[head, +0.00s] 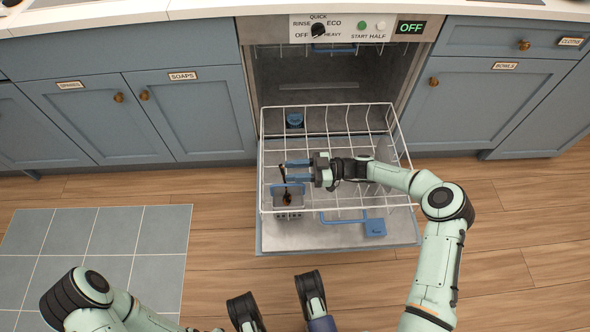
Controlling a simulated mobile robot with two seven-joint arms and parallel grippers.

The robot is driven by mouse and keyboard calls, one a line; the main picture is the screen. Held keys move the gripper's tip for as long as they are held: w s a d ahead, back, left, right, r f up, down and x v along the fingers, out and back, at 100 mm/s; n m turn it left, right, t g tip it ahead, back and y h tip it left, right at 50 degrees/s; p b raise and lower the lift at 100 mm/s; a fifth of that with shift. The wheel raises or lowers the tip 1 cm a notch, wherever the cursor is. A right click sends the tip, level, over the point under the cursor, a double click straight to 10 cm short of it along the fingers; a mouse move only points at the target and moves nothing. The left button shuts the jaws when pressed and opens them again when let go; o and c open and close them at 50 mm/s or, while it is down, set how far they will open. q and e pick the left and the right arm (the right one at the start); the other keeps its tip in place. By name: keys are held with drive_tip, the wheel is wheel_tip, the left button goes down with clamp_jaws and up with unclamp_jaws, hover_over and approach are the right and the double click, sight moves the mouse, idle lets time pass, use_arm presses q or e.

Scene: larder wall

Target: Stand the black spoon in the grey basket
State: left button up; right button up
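The black spoon (287,197) is at the grey basket (299,190), at the front left of the lower dishwasher rack. Its dark handle runs up and slightly left from the basket. The spoon looks upright, but I cannot tell how deep it sits. My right gripper (287,171) reaches in from the right over the rack. Its two blue fingers are apart, with their tips beside the spoon handle. I see no clear grip on the spoon. My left gripper (279,299) is partly cut off at the bottom edge, its two dark fingers wide apart and empty.
The white wire rack (350,208) stands on the lowered dishwasher door (340,240). A blue round item (295,120) is at the rack's back left. Closed cabinets flank the dishwasher; the wooden floor is clear.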

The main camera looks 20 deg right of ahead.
use_arm(q)
drive_tip(key=w, duration=0.1)
drive_tip(key=w+r+t+p, duration=0.1)
drive_tip(key=shift+w+d+r, duration=0.1)
drive_tip(key=shift+w+d, duration=0.05)
drive_tip(key=shift+w, duration=0.15)
use_arm(e)
drive_tip(key=v, duration=0.7)
drive_tip(key=shift+d, duration=0.3)
drive_tip(key=shift+s, duration=0.1)
